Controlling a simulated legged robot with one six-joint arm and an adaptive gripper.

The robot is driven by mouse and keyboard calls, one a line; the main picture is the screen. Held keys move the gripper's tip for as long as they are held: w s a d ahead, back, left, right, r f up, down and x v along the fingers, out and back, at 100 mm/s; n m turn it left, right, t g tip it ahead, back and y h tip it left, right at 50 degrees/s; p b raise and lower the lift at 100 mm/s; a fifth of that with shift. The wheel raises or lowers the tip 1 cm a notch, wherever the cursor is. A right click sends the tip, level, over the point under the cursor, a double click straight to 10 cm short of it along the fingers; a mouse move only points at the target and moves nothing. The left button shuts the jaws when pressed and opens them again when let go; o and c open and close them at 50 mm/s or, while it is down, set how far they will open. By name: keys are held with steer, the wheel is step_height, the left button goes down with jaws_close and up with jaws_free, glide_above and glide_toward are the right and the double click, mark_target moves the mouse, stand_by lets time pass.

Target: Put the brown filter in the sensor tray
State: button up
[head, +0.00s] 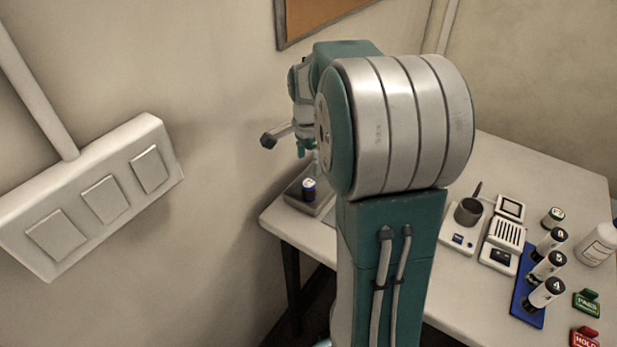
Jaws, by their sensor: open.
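My gripper (303,148) is partly hidden behind my own arm, over the left end of the table, and is open. Below it, a shallow grey tray (318,209) holds a small dark canister (308,190) with a pale top. The gripper looks to be above this canister; I cannot tell whether they touch. I cannot tell whether this tray is the sensor tray. No clearly brown filter shows; my arm hides the middle of the table.
On the white table (570,180) a grey cup (468,211) stands on a scale (457,240) beside a white device (502,245). A blue rack (525,314) holds labelled cylinders. A white bottle (598,245) and PASS (587,302) and HOLD (583,338) markers are at right. A wall switch box (95,205) is left.

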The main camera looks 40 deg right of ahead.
step_height(320, 180, up, 3)
steer(key=shift+a+f, duration=0.1)
steer(key=shift+f, duration=0.05)
steer(key=s+a+r+n+t, duration=0.2)
steer(key=s+a+n, duration=0.6)
steer(key=a+n, duration=0.1)
steer(key=s+a+r+n+t, duration=0.3)
steer(key=s+a+n, duration=0.5)
steer(key=a+n, duration=0.2)
steer(key=shift+s+a+t, duration=0.25)
steer(key=shift+a+t, duration=0.05)
steer(key=shift+a, duration=0.15)
